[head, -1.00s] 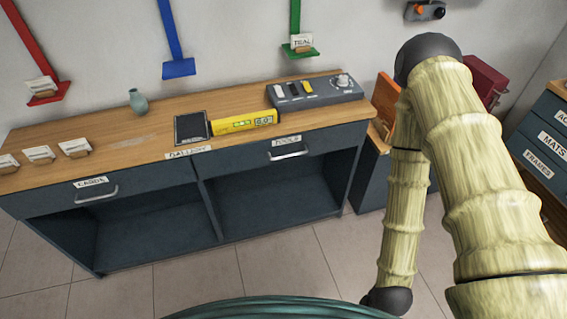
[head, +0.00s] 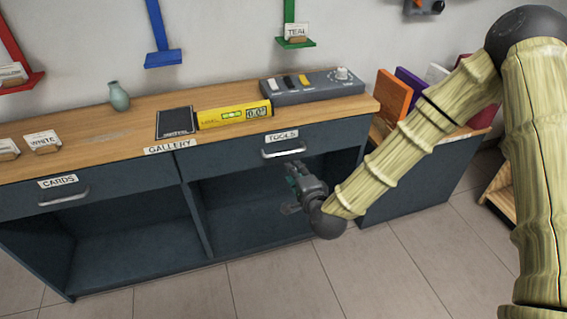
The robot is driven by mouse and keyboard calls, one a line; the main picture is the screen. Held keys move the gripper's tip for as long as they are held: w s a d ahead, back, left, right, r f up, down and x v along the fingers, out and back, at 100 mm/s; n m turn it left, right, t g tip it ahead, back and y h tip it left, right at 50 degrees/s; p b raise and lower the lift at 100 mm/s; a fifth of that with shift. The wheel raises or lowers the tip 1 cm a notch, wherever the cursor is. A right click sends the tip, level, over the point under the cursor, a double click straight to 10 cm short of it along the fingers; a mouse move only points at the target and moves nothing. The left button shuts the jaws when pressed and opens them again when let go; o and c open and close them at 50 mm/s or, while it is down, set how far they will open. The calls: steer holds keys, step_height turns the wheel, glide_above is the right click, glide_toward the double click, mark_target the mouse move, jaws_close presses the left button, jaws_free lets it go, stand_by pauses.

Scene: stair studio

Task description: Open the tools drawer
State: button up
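The tools drawer (head: 240,155) is the dark blue drawer at the right of the workbench in the head view, and it is closed. Its silver bar handle (head: 284,151) sits below a white TOOLS label (head: 282,136). My gripper (head: 291,190) is in front of the bench, lower in the picture than the handle and apart from it. It points left toward the open space under the drawer. Its fingers are small and dark here, and I cannot tell how far apart they are. Nothing is visibly held.
The closed cards drawer (head: 100,189) is at the left. On the worktop (head: 120,121) are a yellow level (head: 233,114), a grey switch box (head: 312,86), a dark tablet (head: 176,122) and a vase (head: 119,96). A bin with colored panels (head: 393,97) stands right. Floor in front is clear.

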mark_target(284, 153)
steer(key=x, duration=0.3)
steer(key=r+x, duration=0.1)
steer(key=x, duration=0.7)
steer(key=shift+w+a+r, duration=0.1)
steer(key=shift+w+r, duration=0.15)
steer(key=shift+w, duration=0.1)
steer(key=shift+c, duration=0.4)
jaws_close()
